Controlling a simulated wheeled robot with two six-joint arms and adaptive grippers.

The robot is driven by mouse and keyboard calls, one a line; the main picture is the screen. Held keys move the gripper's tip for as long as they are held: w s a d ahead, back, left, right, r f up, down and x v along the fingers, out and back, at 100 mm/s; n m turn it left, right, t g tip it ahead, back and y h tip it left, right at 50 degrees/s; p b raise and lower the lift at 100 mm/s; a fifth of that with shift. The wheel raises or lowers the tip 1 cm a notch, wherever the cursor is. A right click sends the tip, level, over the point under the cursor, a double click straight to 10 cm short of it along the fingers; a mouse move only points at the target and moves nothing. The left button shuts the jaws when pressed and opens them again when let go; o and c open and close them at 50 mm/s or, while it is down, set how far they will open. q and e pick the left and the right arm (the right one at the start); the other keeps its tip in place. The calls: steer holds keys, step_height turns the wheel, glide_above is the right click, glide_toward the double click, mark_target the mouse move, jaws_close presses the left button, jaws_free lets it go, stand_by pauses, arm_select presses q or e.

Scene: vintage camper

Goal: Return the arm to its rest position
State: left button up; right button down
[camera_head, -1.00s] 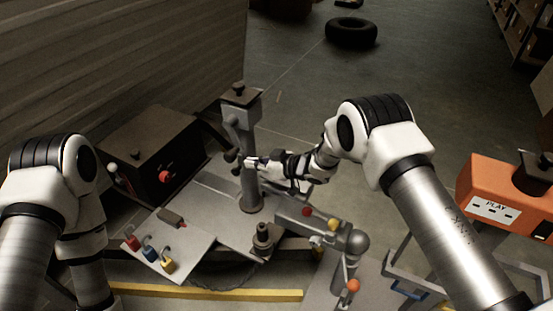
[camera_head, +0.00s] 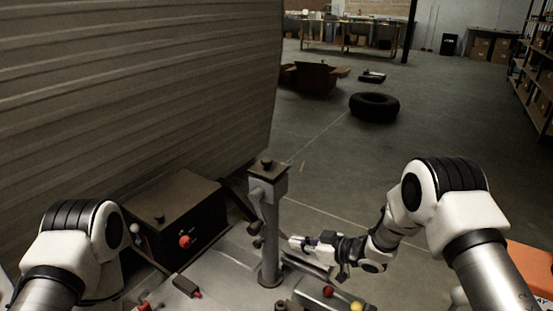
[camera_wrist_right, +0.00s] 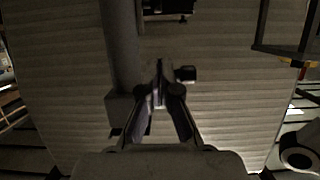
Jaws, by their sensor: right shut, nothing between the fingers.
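My right arm (camera_head: 452,205) comes in from the right in the head view, bent at a white and black joint. Its gripper (camera_head: 293,242) points left at the grey upright post (camera_head: 268,225), just to the right of it with a small gap in the picture. In the right wrist view the fingers (camera_wrist_right: 160,92) meet at their tips, shut and empty. The post (camera_wrist_right: 120,50) stands to their left there, and a dark knob (camera_wrist_right: 187,73) shows just right of the tips. My left arm (camera_head: 75,245) shows at the lower left, but its gripper is out of view.
A dark box with a red knob (camera_head: 170,215) stands left of the post. The ribbed camper wall (camera_head: 130,90) fills the left. An orange box (camera_head: 530,268) is partly hidden behind my right arm. Open floor lies beyond, with a tyre (camera_head: 374,106).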

steer(key=s+d+f+m+g+h+p, duration=0.2)
steer(key=s+d, duration=0.3)
steer(key=s, duration=0.8)
steer(key=s+d+f+m+g+h+p, duration=0.3)
steer(key=s+d+m+h, duration=0.2)
steer(key=s, duration=0.9)
steer(key=s+d+f+m+g+h+p, duration=0.3)
steer(key=s+d+m+h, duration=0.1)
steer(key=s, duration=1)
steer(key=shift+s+d+f, duration=0.25)
steer(key=shift+d, duration=0.4)
